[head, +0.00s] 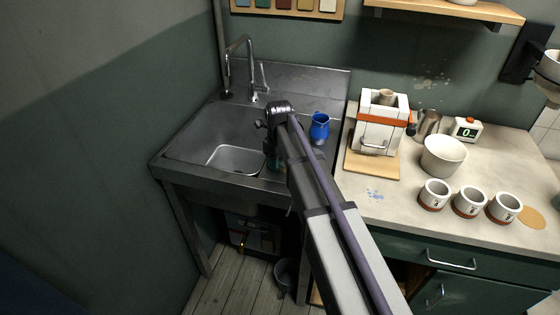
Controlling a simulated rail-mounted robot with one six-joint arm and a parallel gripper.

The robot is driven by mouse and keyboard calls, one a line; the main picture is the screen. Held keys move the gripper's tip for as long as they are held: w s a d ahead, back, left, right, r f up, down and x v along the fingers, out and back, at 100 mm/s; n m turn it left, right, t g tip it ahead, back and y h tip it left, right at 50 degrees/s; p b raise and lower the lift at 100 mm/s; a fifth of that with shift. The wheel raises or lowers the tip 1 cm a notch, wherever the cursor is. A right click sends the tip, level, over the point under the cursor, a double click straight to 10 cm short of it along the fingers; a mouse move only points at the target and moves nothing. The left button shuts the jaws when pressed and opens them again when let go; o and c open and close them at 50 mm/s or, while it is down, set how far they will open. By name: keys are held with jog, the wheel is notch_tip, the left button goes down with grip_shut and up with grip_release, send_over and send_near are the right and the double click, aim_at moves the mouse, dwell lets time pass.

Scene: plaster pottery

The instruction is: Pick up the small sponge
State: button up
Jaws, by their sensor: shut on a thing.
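My gripper (272,158) hangs low over the right part of the steel sink unit, at the far end of my arm. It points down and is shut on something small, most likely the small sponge. Only a dark teal-green bit shows at the fingertips, and its shape is too small and dark to make out. My wrist and arm hide much of that area. No other sponge shows in view. I cannot tell whether the held thing touches the steel.
A blue jug (319,128) stands on the sink unit (190,150), close right of my arm. The faucet (240,65) rises behind. Right, the worktop (400,215) bears a white-and-orange mould (382,125), a bowl (443,155) and several cups (469,201). The basin (236,158) looks empty.

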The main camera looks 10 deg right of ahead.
notch_tip(320, 180, up, 10)
jog(key=p, duration=1)
jog(key=shift+r, duration=0.15)
jog(key=shift+f, duration=0.2)
jog(key=o, duration=0.4)
jog(key=shift+c, duration=1.4)
